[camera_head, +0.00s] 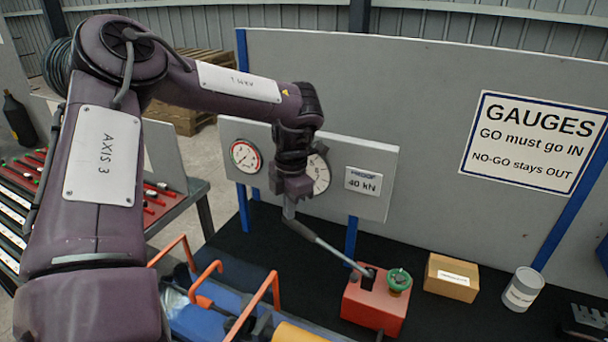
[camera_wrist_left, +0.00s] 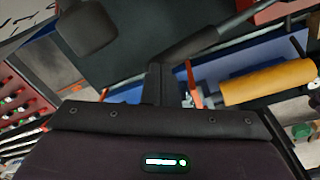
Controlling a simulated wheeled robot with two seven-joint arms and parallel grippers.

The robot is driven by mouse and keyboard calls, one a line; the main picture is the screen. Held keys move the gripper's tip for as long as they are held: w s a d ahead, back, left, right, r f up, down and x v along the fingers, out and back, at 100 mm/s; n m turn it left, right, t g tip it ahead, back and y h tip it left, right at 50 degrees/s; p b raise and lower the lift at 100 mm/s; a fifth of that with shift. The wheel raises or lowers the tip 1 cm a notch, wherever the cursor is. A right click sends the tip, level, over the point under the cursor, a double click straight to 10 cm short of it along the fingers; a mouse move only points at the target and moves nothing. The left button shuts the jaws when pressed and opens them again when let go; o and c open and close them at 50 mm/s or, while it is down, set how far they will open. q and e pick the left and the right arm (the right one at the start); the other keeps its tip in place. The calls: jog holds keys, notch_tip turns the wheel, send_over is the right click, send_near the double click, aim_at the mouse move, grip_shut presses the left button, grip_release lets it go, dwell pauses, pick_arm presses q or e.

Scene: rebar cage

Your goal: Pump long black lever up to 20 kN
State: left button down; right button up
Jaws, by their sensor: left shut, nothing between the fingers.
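The long lever (camera_head: 329,248) slants up and left from a red hand pump (camera_head: 374,301) with a green knob. Its upper end has a dark grip. My left gripper (camera_head: 289,211) is shut and empty, right at the top of that grip; I cannot tell whether they touch. In the left wrist view the shut fingers (camera_wrist_left: 155,85) are close beside the dark grip of the lever (camera_wrist_left: 195,45). A red-rimmed gauge (camera_head: 245,156) is on the panel. A second gauge (camera_head: 319,175) is partly hidden by my wrist. The needle readings are too small to tell. My right gripper is not in view.
A cardboard box (camera_head: 451,278) and a white tub (camera_head: 523,289) stand right of the pump. Orange bars (camera_head: 255,303) rise at the front left, near a yellow cylinder (camera_head: 298,333). Dark tabletop lies bare behind the pump.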

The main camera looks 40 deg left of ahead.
pick_arm(q)
jog(key=shift+a+f+b, duration=0.25)
jog(key=shift+f+b, duration=0.1)
jog(key=shift+f, duration=0.3)
jog(key=shift+s, duration=0.1)
jog(key=shift+a+f+b, duration=0.25)
jog(key=shift+f+b, duration=0.15)
jog(key=shift+f, duration=0.25)
jog(key=shift+s+a+f+b, duration=0.1)
jog(key=shift+a+f+b, duration=0.1)
jog(key=shift+f+b, duration=0.4)
jog(key=shift+f, duration=0.15)
jog(key=shift+a+f+b, duration=0.1)
jog(key=shift+f+b, duration=0.25)
jog(key=shift+f, duration=0.25)
